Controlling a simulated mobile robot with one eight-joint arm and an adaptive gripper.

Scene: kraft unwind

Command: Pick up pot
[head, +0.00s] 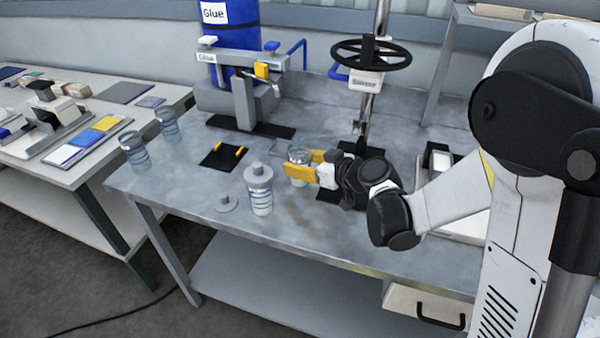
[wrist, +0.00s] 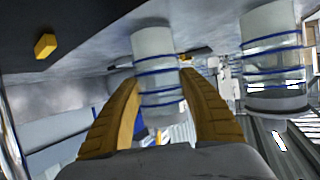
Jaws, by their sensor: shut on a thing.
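My gripper (head: 300,171), with yellow fingers, is shut on a clear pot (head: 299,154) near the middle of the grey metal table. In the wrist view, the fingers (wrist: 158,112) lie on both sides of this pot (wrist: 156,70), which has blue bands. Its lower part is partly hidden by the fingers in the head view. I cannot tell whether it touches the tabletop. A second banded pot (head: 260,197) with a grey knobbed lid stands just left of my gripper. It is probably the larger pot (wrist: 275,65) at the right of the wrist view.
A glue dispenser (head: 243,95) and a handwheel press (head: 371,52) stand at the back. Two more pots (head: 132,151) (head: 167,125) stand left.

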